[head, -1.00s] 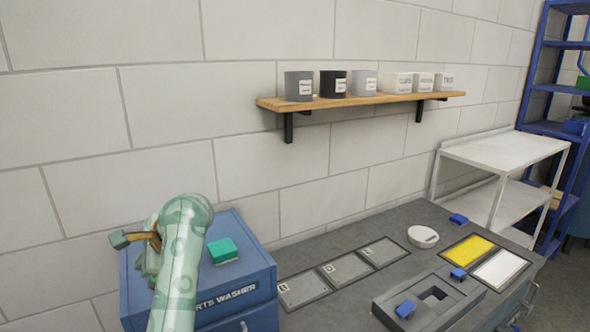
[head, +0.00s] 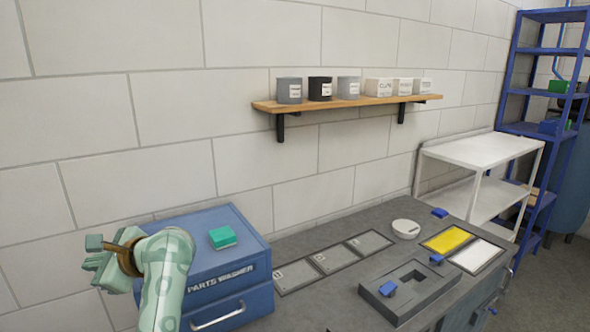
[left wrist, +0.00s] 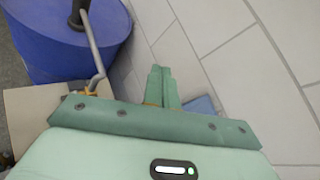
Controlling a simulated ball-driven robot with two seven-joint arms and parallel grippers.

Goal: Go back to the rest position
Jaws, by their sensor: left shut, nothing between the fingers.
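My left gripper (head: 97,262) is at the lower left of the head view, in front of the left side of the blue parts washer (head: 245,245). It is shut and empty. In the left wrist view its two green fingers (left wrist: 161,88) lie together, pointing toward the pale block wall (left wrist: 235,45). My left arm is folded up at the bottom of the head view. My right gripper is in neither view.
A teal block (head: 222,237) lies on the parts washer. The grey bench (head: 330,295) holds panels, a white dish (head: 406,228) and several blue pieces. A wooden shelf (head: 350,101) carries several cups. A blue drum (left wrist: 75,55) shows in the left wrist view.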

